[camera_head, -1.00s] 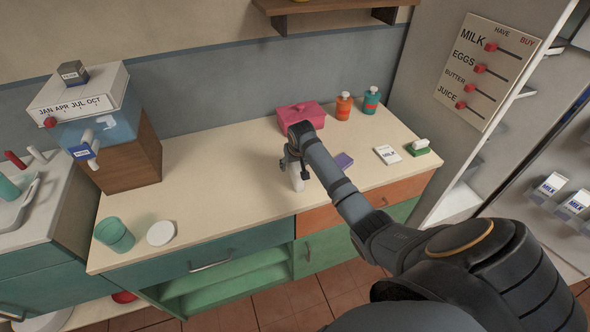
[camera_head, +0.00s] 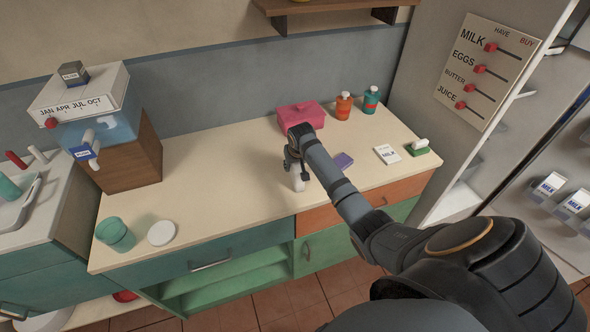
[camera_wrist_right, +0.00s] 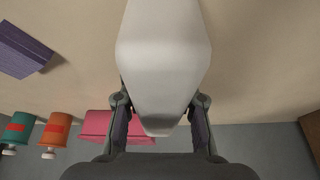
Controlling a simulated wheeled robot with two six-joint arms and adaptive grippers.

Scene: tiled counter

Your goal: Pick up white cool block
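The white cool block (camera_head: 298,182) stands upright on the cream counter, below my right gripper (camera_head: 295,170). In the right wrist view the block (camera_wrist_right: 163,50) is large and pale, with a tapered end between the fingers. The arm hides part of the block in the head view. My left gripper is in neither view.
On the counter (camera_head: 235,190) are a pink box (camera_head: 300,115), orange and teal bottles, a purple block (camera_head: 343,161), a milk card (camera_head: 387,154) and a green-based item (camera_head: 418,148). A teal cup (camera_head: 115,234) and white disc (camera_head: 161,233) sit left. The counter's middle-left is clear.

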